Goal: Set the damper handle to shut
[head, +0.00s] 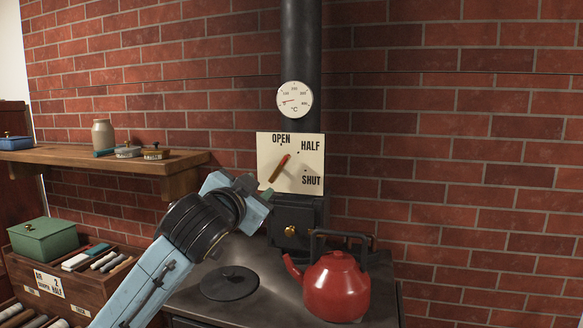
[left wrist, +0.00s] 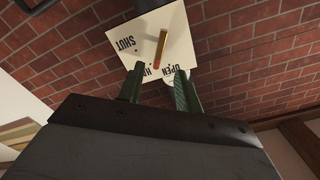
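The damper plate (head: 263,150) is a cream panel on the black stovepipe, lettered OPEN, HALF and SHUT. The damper handle (head: 280,167) is a slim orange-brown bar with a red end. It slants up to the right, its red end between the OPEN and HALF marks, away from SHUT. My left gripper (head: 257,190) is at the plate's lower left. In the left wrist view the plate is upside down, and the handle (left wrist: 160,50) lies beyond the gap between the two green fingers (left wrist: 158,88). The fingers are open and nothing is between them. My right gripper is not in view.
A red kettle (head: 336,287) stands on the stove top at right, near a round black lid (head: 230,283). A dial thermometer (head: 294,99) is above the plate. A wooden shelf (head: 180,183) with small tins and a wooden rack (head: 95,292) are at left.

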